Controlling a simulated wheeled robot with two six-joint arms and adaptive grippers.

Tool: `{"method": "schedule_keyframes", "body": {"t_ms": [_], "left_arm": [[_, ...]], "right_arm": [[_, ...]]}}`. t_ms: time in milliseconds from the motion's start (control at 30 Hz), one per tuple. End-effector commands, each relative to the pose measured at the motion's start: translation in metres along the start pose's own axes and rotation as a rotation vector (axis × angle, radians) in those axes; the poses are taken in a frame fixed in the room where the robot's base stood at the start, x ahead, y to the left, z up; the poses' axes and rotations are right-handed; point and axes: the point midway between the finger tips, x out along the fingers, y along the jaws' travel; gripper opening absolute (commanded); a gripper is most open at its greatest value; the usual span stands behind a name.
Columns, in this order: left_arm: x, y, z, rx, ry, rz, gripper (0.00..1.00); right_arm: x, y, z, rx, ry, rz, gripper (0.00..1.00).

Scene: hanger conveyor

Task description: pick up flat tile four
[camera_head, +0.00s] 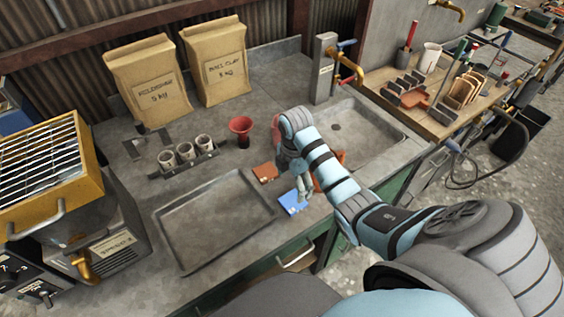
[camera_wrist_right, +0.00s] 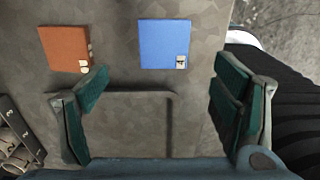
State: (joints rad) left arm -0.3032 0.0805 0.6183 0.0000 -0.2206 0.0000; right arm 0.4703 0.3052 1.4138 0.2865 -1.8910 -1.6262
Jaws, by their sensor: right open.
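A flat blue tile (camera_head: 293,201) lies on the grey worktop near the front edge. A flat orange-brown tile (camera_head: 265,172) lies to its upper left. In the right wrist view the blue tile (camera_wrist_right: 164,44) and the orange tile (camera_wrist_right: 66,48) lie apart, each with small pale marks at a corner. My right gripper (camera_head: 296,180) is just above and behind the blue tile. In the wrist view my right gripper (camera_wrist_right: 161,76) is open and empty, with the blue tile ahead between its fingers. My left gripper is out of view.
A shallow grey tray (camera_head: 215,220) lies left of the tiles. A red funnel-like cup (camera_head: 241,130) and a rack of white cups (camera_head: 185,152) stand behind. A sink (camera_head: 340,130) with a brass tap is at right. More orange shows partly hidden behind my right arm.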

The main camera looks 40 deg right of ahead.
Motion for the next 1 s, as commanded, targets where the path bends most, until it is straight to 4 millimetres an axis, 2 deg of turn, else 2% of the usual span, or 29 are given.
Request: {"method": "schedule_keyframes", "body": {"t_ms": [100, 333, 400, 500, 600, 833, 867, 1000], "left_arm": [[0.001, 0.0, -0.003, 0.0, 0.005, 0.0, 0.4], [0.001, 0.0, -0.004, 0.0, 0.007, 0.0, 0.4], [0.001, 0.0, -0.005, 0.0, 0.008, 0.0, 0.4], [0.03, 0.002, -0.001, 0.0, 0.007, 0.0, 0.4], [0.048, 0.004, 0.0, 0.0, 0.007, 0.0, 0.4], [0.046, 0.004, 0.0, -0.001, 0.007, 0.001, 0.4], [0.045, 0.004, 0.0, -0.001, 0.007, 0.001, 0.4], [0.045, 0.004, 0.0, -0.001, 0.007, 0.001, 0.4]], "right_arm": [[0.017, -0.002, 0.002, 0.005, 0.0, -0.002, 0.82], [0.037, -0.005, 0.003, 0.009, 0.001, -0.002, 0.82], [0.048, -0.007, 0.004, 0.013, 0.001, -0.004, 0.82], [0.074, -0.006, 0.001, 0.011, 0.0, 0.001, 0.82], [0.088, -0.005, 0.0, 0.007, -0.001, 0.0, 0.82], [0.083, -0.003, -0.003, 0.001, -0.001, 0.0, 0.82], [0.083, -0.003, -0.003, 0.001, -0.001, 0.0, 0.8], [0.082, -0.003, -0.003, 0.001, -0.001, 0.0, 0.58]]}}
